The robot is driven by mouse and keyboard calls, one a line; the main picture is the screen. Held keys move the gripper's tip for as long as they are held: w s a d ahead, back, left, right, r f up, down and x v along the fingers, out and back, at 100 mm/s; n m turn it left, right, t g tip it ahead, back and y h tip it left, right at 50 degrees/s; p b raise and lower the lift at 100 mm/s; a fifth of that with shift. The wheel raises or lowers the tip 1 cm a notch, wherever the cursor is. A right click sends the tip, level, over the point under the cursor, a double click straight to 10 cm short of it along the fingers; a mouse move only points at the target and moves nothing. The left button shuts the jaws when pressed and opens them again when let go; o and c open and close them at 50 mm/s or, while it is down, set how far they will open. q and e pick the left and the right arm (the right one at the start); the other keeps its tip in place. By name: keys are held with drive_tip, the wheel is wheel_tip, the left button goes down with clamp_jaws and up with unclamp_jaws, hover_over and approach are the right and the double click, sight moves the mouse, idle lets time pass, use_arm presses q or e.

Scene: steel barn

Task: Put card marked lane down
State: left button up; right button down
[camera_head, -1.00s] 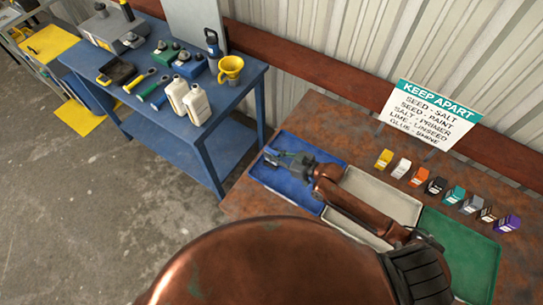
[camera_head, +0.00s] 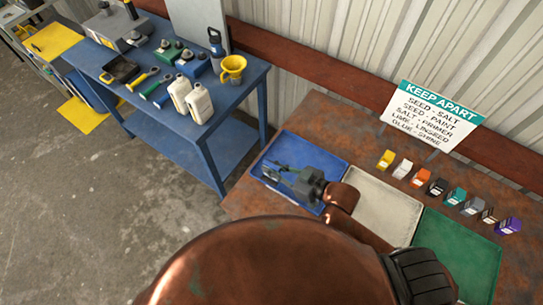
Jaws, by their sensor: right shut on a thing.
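My right gripper (camera_head: 279,176) is over the blue tray (camera_head: 322,158), low or close to its floor. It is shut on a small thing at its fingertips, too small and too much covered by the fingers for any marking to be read. I cannot tell if that thing touches the tray. No card with the word lane can be read anywhere. My left gripper is not in view.
A cream tray (camera_head: 385,203) and a green tray (camera_head: 465,260) lie right of the blue one. Several small coloured boxes (camera_head: 420,178) stand in a row behind them, below a KEEP APART sign (camera_head: 432,115). A blue bench (camera_head: 205,120) with tools and jugs is at left.

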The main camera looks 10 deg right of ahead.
drive_tip(key=shift+s+a+r, duration=0.15)
drive_tip(key=shift+s+r, duration=0.1)
drive_tip(key=shift+s, duration=0.2)
drive_tip(key=shift+w+d+f+m+h+b, duration=0.1)
drive_tip(key=shift+d+f+m+h+b, duration=0.15)
drive_tip(key=shift+d+m+h+b, duration=0.05)
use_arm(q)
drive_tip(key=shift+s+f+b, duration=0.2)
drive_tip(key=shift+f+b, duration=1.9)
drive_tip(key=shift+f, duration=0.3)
use_arm(e)
drive_tip(key=d+f+m+t+h, duration=0.2)
drive_tip(key=d+m+t+h, duration=0.2)
drive_tip(key=d+m+h, duration=0.4)
drive_tip(key=shift+d+f+h, duration=0.25)
drive_tip(key=shift+d+h, duration=0.65)
drive_tip(key=shift+d, duration=1)
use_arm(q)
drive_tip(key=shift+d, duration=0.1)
